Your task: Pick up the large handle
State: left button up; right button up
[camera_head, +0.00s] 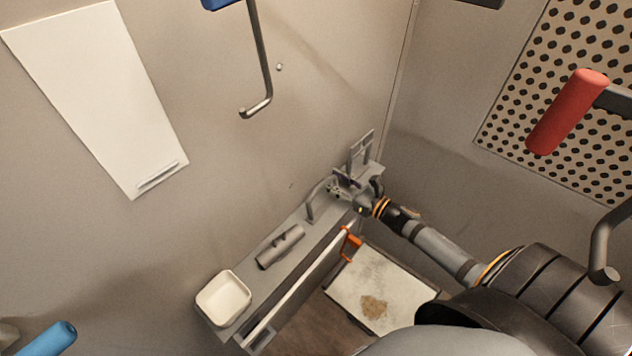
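A grey bent handle (312,203) stands up from the narrow grey shelf (237,318), and it looks like the large handle, though I cannot be sure. My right gripper (343,187) is at the far end of the shelf, just right of this bent handle. Its fingers are small and dark here, so I cannot tell whether they are open, shut or touching the handle. A grey cylindrical piece (281,247) lies on the middle of the shelf. My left gripper is not in view.
A white square bowl (223,298) sits at the near end of the shelf. A grey bracket (361,149) stands behind my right gripper. An orange piece (350,244) hangs at the shelf's front. Red (567,112) and blue (52,341) grips stick out at the sides.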

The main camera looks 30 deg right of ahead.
jog(key=shift+s+r, duration=0.35)
jog(key=shift+s, duration=0.25)
jog(key=shift+s+r, duration=0.2)
jog(key=shift+s, duration=0.15)
jog(key=shift+c, duration=0.9)
jog(key=shift+w+f, duration=0.15)
jog(key=shift+w, duration=0.05)
jog(key=c, duration=0.4)
jog(key=shift+w+f, duration=0.1)
jog(key=shift+w, duration=0.1)
grip_shut()
jog(key=shift+s, duration=0.15)
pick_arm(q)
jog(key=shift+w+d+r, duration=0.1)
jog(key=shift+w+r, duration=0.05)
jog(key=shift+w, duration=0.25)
